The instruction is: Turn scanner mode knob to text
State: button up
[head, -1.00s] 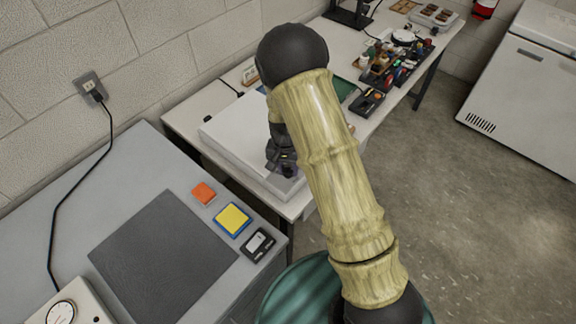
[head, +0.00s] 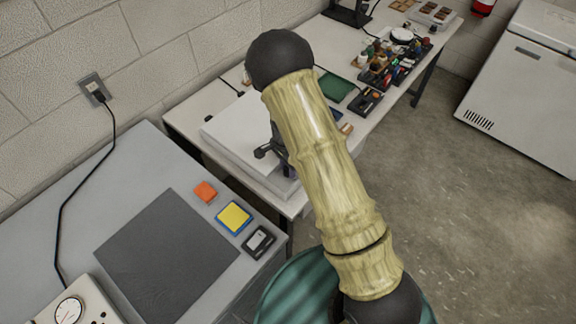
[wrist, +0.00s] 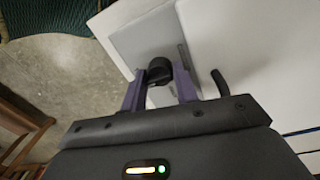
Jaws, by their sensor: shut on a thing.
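The flatbed scanner (head: 226,128) is a white, box-shaped unit on the white table; my arm covers part of it in the head view. In the wrist view, the black mode knob (wrist: 160,68) sits between the purple fingers of my gripper (wrist: 160,85). The fingers are shut on it. The knob's markings cannot be read, so its setting cannot be told.
A grey bench with a dark mat (head: 166,255), an orange block (head: 206,192), a yellow pad (head: 234,217) and a small black device (head: 259,242) lies in front. Several small items fill the table beyond the scanner. Open floor (head: 430,230) lies to the right.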

jog(key=shift+w+a, duration=0.1)
jog(key=o, duration=0.7)
jog(key=shift+c, duration=0.2)
jog(key=shift+r, duration=0.1)
notch_tip(320, 180, up, 17)
jog(key=b, duration=0.1)
jog(key=shift+w+a+r, duration=0.15)
jog(key=shift+w+a, duration=0.1)
jog(key=shift+w, duration=0.1)
jog(key=s+d+r+n+t, duration=0.1)
jog(key=s+d+r+n, duration=0.1)
jog(key=s+d+n, duration=0.3)
jog(key=s+d+r+n+t, duration=0.1)
jog(key=s+d+n+t, duration=0.1)
jog(key=s+d+n, duration=0.4)
jog(key=s, duration=0.5)
jog(key=shift+s+r, duration=0.35)
jog(key=shift+s, duration=0.05)
